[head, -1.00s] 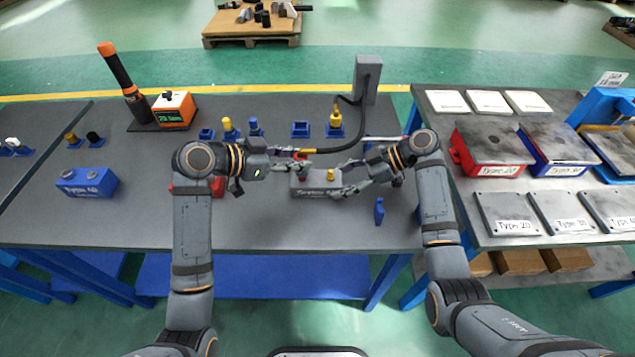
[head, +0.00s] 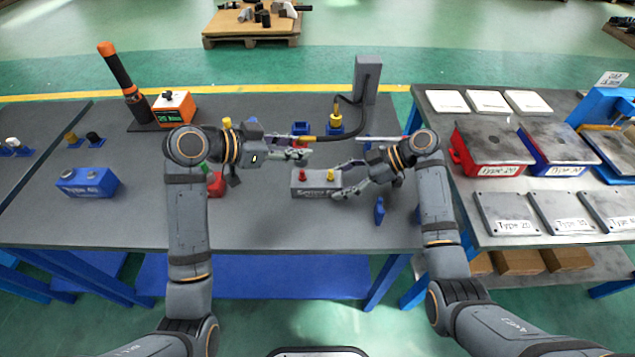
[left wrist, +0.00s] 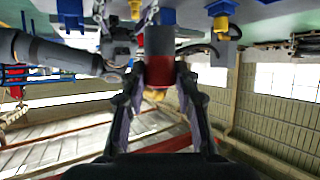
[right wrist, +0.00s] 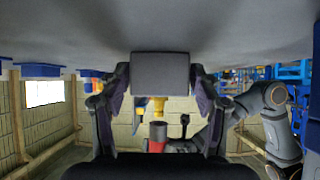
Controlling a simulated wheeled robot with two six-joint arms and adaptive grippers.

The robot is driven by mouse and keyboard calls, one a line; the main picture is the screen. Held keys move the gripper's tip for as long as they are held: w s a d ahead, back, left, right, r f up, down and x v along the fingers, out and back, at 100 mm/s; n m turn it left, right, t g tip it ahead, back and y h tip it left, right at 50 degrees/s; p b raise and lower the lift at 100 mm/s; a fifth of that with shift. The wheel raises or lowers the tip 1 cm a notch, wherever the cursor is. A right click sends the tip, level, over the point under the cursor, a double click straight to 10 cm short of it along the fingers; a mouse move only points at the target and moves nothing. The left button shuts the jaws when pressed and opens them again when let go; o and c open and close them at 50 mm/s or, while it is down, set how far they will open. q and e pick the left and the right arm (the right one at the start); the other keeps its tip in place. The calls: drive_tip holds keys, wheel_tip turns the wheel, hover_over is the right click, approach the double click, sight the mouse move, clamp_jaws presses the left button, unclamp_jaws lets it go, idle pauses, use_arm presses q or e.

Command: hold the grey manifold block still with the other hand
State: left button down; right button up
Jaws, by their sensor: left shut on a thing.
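The grey manifold block (head: 318,188), with a white label, a red port and a yellow port on top, sits on the table. My right gripper (head: 345,180) is at its right end, one finger in front and one behind. In the right wrist view the block (right wrist: 160,73) lies between the fingertips (right wrist: 160,88); whether they press on it is unclear. My left gripper (head: 302,150) is above and behind the block, shut on a hose end. In the left wrist view this hose end (left wrist: 158,72) is dark with a red band, between the fingers (left wrist: 160,85).
The black hose runs from a grey post (head: 368,78) at the back. A yellow fitting (head: 336,117) stands near it. A small blue part (head: 379,210) lies right of the block. The front table strip is clear.

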drive_tip(key=shift+o, duration=1.3)
drive_tip(key=v, duration=1.2)
use_arm(q)
wheel_tip(320, 180, up, 4)
drive_tip(key=p, duration=0.4)
drive_tip(key=shift+r, duration=0.1)
use_arm(e)
wheel_tip(320, 180, up, 4)
drive_tip(key=shift+f, duration=0.1)
